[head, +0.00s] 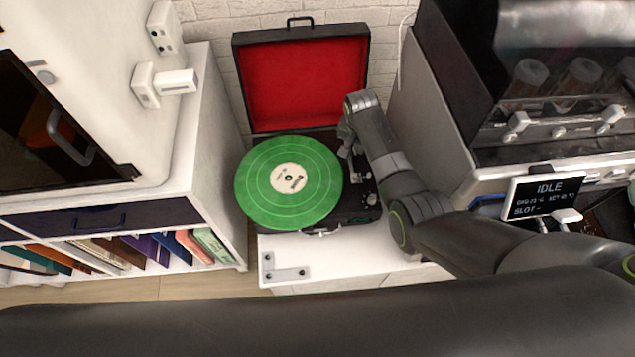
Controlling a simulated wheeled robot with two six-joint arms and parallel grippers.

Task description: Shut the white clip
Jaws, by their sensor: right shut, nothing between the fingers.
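A black suitcase record player (355,212) stands open on a white cabinet, with a green record (262,205) on its platter. Small pale fittings (358,177) sit on the deck to the right of the record. One of them may be the white clip, but they are too small to tell which, or whether it is open. My right gripper (346,143) is shut and empty, pointing down over the right rear of the deck near the record's edge. The gripper and wrist hide part of the deck and tonearm area. My left gripper is out of view.
The raised red-lined lid (303,80) stands behind the deck. A white cabinet (110,100) is on the left above a shelf of records (130,250). A machine with an "IDLE" screen (545,196) is on the right. The white surface (330,265) in front is mostly clear.

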